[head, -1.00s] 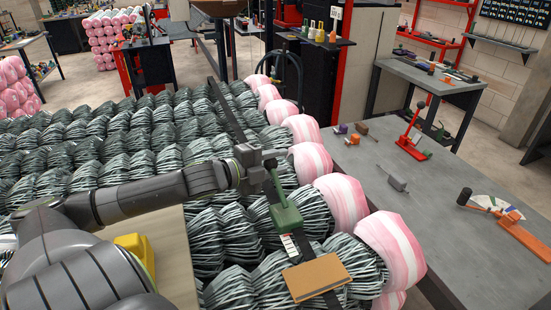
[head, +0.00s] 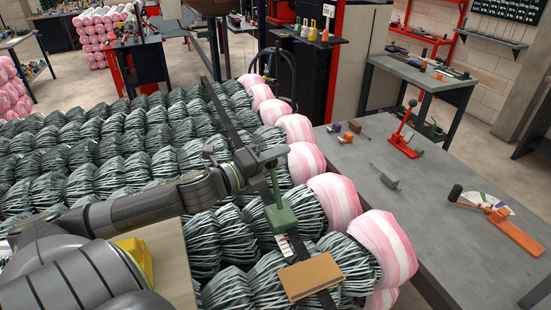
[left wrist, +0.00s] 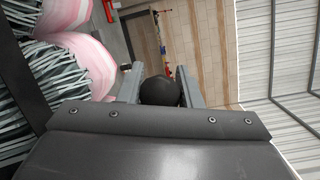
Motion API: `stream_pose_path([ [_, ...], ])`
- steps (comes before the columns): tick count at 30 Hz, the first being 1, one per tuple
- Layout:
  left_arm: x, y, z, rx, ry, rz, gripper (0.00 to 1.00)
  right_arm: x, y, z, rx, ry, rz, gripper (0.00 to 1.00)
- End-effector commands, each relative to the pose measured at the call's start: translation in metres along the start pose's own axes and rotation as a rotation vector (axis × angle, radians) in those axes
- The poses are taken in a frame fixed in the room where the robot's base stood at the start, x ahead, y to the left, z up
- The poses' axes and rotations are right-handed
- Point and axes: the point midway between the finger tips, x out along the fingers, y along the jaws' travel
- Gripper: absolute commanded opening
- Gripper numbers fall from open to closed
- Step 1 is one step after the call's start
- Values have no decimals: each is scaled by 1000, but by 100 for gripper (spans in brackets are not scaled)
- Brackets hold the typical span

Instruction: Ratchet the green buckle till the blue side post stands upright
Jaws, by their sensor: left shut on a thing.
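The green buckle (head: 281,216) sits on a dark strap (head: 222,105) that runs over the rolls of bundled wire. Its handle rises from the green body toward my left gripper (head: 268,158). My left gripper is above the buckle, shut on the handle's end. In the left wrist view a black rounded handle end (left wrist: 160,91) lies between the two grey fingers. I cannot make out a blue side post in either view. My right gripper is not in view.
A tan board (head: 312,277) lies on the rolls in front of the buckle. Pink-and-white wrapped roll ends (head: 379,243) line the right edge. A grey table (head: 440,235) to the right holds several tools, including an orange one (head: 515,235). A yellow object (head: 137,262) is beside my left arm.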

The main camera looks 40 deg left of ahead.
Motion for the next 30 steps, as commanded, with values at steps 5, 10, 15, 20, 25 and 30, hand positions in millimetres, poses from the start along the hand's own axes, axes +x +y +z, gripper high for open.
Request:
stream_pose_path([
  [5,0,0,-1,1,1,-1,0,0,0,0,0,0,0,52],
  [10,0,0,-1,0,2,-1,36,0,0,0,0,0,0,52],
  [15,0,0,0,-1,1,0,54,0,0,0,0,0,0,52],
  [20,0,0,0,-1,1,0,54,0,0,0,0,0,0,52],
  [25,0,-4,1,2,1,1,54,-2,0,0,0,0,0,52],
  [30,-1,-25,7,6,4,-1,54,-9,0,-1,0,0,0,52],
])
